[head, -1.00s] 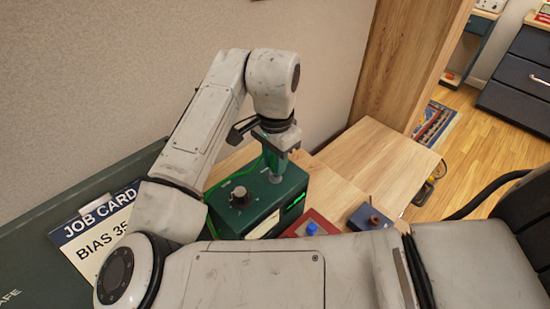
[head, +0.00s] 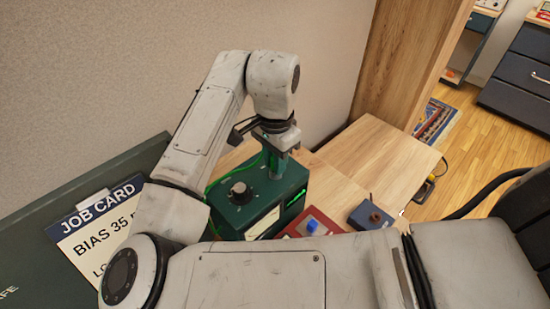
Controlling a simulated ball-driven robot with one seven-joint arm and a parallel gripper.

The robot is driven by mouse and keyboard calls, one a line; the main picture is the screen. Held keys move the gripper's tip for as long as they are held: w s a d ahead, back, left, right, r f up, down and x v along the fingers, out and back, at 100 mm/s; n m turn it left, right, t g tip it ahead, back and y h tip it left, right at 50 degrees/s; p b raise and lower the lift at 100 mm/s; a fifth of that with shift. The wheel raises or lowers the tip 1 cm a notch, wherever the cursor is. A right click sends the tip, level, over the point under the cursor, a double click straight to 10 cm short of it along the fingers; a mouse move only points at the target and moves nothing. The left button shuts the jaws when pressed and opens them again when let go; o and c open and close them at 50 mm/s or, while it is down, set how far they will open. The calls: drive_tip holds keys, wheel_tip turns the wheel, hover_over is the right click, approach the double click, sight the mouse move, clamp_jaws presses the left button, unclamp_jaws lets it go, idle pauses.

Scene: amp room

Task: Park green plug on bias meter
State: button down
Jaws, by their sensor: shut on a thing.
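The green plug (head: 274,160) is held in my gripper (head: 277,146), shut on its upper part, above the top of the bias meter. The plug's lower end meets or nearly meets the meter's top; I cannot tell whether it is seated. A green cable runs from the plug down to the left. The bias meter (head: 252,212) is a dark green box with a black knob on top and a pale dial on its front, standing on the wooden bench. My arm hides part of its lower front.
A red box with a blue knob (head: 312,226) and a dark blue box with a brown knob (head: 371,216) stand right of the meter. A job card (head: 92,218) leans on a dark green case at left. Bare wooden bench (head: 375,155) lies behind right.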

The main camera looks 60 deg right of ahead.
drive_tip(key=shift+f, duration=0.15)
drive_tip(key=c, duration=0.9)
unclamp_jaws()
wheel_tip(320, 180, up, 11)
drive_tip(key=shift+f, duration=0.1)
